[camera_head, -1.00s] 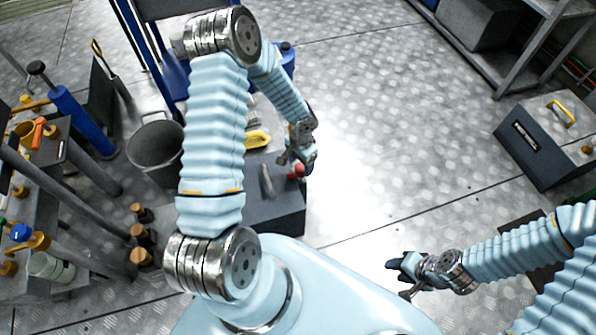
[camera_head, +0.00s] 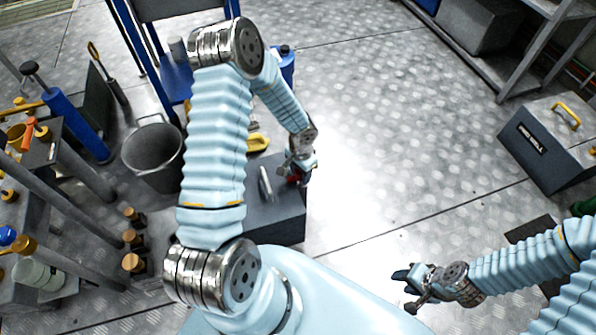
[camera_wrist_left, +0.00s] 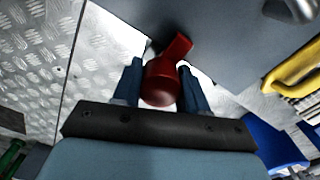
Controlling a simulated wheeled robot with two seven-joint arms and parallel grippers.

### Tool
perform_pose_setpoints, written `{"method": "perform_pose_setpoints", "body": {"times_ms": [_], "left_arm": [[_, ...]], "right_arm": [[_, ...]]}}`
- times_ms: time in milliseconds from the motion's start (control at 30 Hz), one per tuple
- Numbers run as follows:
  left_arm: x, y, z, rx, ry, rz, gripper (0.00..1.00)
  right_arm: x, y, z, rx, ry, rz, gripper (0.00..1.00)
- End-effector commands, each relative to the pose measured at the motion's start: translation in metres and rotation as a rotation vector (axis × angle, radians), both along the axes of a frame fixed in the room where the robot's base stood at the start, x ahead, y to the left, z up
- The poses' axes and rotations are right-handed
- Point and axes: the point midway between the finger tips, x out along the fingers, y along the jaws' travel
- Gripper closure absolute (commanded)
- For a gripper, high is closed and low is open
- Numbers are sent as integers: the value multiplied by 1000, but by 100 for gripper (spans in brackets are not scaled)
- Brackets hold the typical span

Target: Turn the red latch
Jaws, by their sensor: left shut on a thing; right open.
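The red latch (camera_wrist_left: 166,82) sits at the edge of a grey box, between the two blue fingers of my left gripper (camera_wrist_left: 160,92) in the left wrist view. My left gripper is shut on it. In the head view my left gripper (camera_head: 297,174) is at the right side of the dark grey box (camera_head: 275,218), and only a little of the red latch (camera_head: 293,180) shows, the rest hidden by the gripper. My right gripper (camera_head: 408,290) is open and empty above the floor at the lower right.
A yellow handle (camera_head: 257,143) is beside my left forearm. A grey bucket (camera_head: 153,155) and a blue cylinder (camera_head: 78,122) stand at the left. A grey box with a yellow handle (camera_head: 545,140) stands at the right. The middle floor is clear.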

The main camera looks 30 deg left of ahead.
Motion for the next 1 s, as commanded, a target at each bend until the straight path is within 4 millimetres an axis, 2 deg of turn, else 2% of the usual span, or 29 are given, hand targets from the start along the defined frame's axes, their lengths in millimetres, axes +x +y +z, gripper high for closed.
{"method": "perform_pose_setpoints", "body": {"times_ms": [67,133,400,567,600,800,1000], "left_arm": [[0,0,0,0,0,51,84],[0,0,0,3,0,194,84],[1,0,0,3,-3,1053,84],[0,0,0,3,-3,1472,84],[0,0,0,2,-3,1523,56],[0,0,0,1,0,1509,28],[0,0,0,0,0,1506,28]], "right_arm": [[0,0,0,0,0,0,57],[0,0,0,0,0,0,57],[0,0,0,0,0,0,57],[0,0,0,0,0,0,57],[0,0,0,0,0,0,57],[0,0,0,0,0,0,57],[0,0,0,0,0,0,57]]}}
